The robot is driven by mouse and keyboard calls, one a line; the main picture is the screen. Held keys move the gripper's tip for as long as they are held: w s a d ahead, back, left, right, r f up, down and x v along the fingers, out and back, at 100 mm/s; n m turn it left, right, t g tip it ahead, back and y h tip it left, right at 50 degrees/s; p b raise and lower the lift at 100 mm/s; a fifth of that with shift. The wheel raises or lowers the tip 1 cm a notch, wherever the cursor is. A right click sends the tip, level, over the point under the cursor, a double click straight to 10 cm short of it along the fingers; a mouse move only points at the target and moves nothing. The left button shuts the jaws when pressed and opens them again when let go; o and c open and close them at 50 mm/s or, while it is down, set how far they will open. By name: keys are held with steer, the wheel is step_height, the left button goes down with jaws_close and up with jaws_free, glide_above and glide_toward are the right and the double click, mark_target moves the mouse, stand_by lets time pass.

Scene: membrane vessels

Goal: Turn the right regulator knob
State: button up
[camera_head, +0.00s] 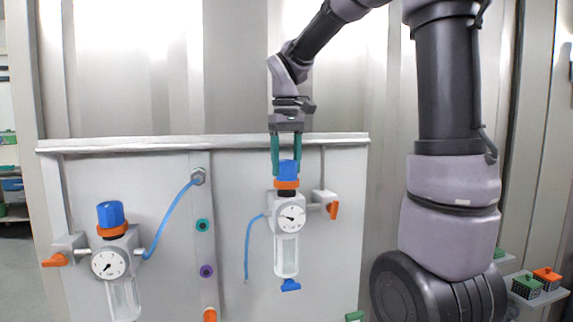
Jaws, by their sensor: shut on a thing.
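The right regulator (290,218) is mounted on the white panel, with a round gauge on its front. Its blue knob (288,169) sits on top, above an orange ring (287,184). My gripper (287,165) points straight down from above, with its green fingers on either side of the blue knob. It is shut on the knob, and the fingers cover parts of its sides. A similar left regulator (109,263) with a blue knob (110,214) stands at the lower left, apart from my gripper.
The panel's top ledge (200,142) runs behind my gripper. An orange valve handle (333,210) sticks out right of the right regulator. Blue hoses (168,219) and coloured ports (206,271) lie between the regulators. Small boxes (546,278) stand on a shelf at the far right.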

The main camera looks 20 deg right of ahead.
mark_target(287, 161)
steer(key=m, duration=1.2)
steer(key=shift+m, duration=0.3)
stand_by(0.4)
steer(key=o, duration=1.4)
step_height(287, 161, up, 11)
steer(key=shift+f, duration=0.1)
steer(key=shift+s, duration=0.1)
